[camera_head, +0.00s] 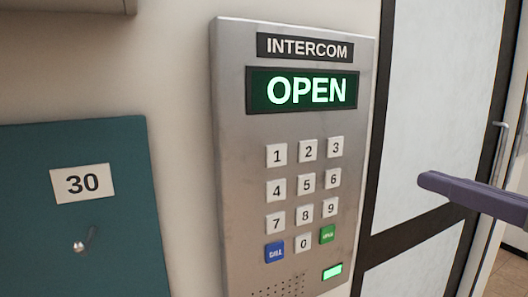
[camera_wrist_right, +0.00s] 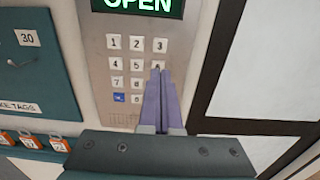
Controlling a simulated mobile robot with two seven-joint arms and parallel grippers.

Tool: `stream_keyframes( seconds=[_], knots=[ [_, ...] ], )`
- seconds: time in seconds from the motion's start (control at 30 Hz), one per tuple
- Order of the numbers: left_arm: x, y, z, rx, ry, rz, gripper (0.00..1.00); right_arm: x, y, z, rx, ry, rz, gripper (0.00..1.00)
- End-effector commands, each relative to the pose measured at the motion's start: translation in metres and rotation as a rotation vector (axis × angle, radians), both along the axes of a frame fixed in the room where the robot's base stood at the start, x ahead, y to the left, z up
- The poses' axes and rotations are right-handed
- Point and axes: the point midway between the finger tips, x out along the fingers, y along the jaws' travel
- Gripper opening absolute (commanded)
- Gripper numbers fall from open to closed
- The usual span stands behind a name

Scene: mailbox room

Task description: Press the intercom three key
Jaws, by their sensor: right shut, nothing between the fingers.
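The intercom (camera_head: 232,160) is a grey metal panel on the wall, with a green display (camera_head: 302,90) reading OPEN. Its three key (camera_head: 336,146) is a white square at the top right of the keypad. In the right wrist view the three key (camera_wrist_right: 160,45) shows uncovered, just above the fingertips. My right gripper (camera_head: 424,181) is shut and empty, right of the keypad and apart from it in the head view. In the right wrist view its purple fingers (camera_wrist_right: 160,72) overlap the keypad's right column below the three key. My left gripper is out of view.
A teal mailbox door (camera_head: 110,210) numbered 30 with a small key or knob (camera_head: 87,243) is left of the intercom. A dark-framed door with pale panels (camera_head: 430,110) stands to the right. Several orange tags (camera_wrist_right: 32,142) show at lower left in the wrist view.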

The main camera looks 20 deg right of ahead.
Motion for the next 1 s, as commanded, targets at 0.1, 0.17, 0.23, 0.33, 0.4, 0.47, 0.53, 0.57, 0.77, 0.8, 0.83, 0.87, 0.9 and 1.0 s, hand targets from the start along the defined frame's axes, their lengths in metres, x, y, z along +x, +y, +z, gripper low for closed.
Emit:
stream_keyframes(
  seconds=[0.1, 0.17, 0.23, 0.33, 0.4, 0.47, 0.53, 0.57, 0.77, 0.8, 0.83, 0.87, 0.9, 1.0],
  knots=[
    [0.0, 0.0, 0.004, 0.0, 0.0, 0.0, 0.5, 0.008, 0.001, 0.002, 0.001, -0.003, 0.002, 0.0],
    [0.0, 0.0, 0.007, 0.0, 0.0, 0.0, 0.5, 0.015, 0.001, 0.003, 0.001, -0.004, 0.001, 0.0],
    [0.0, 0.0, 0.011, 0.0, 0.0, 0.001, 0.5, 0.026, 0.002, 0.004, -0.001, -0.004, 0.002, 0.0],
    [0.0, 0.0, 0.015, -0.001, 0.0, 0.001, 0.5, 0.042, 0.003, 0.004, 0.0, -0.004, 0.001, 0.0],
    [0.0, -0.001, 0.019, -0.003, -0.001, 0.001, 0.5, 0.054, 0.004, 0.004, 0.0, -0.004, 0.0, 0.0],
    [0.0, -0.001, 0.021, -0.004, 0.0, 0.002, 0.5, 0.064, 0.004, 0.004, 0.001, -0.004, -0.001, 0.0],
    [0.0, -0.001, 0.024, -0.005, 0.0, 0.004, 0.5, 0.076, 0.005, 0.004, 0.0, -0.004, -0.001, 0.0],
    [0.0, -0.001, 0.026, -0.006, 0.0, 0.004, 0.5, 0.08, 0.006, 0.004, 0.001, -0.004, -0.001, 0.0],
    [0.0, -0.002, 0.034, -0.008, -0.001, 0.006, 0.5, 0.112, 0.008, 0.003, 0.003, -0.002, -0.003, 0.0],
    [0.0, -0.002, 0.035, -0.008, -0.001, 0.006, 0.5, 0.117, 0.009, 0.003, 0.004, -0.002, -0.002, 0.0],
    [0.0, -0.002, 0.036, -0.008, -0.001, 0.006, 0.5, 0.12, 0.009, 0.003, 0.003, -0.002, -0.002, 0.0],
    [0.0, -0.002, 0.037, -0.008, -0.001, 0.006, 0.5, 0.123, 0.009, 0.002, 0.002, -0.001, -0.002, 0.0],
    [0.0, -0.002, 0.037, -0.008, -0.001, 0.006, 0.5, 0.127, 0.01, 0.002, 0.002, -0.001, -0.001, 0.0],
    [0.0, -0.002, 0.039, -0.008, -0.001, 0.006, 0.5, 0.134, 0.01, 0.001, 0.003, 0.0, -0.002, 0.0]
  ],
)
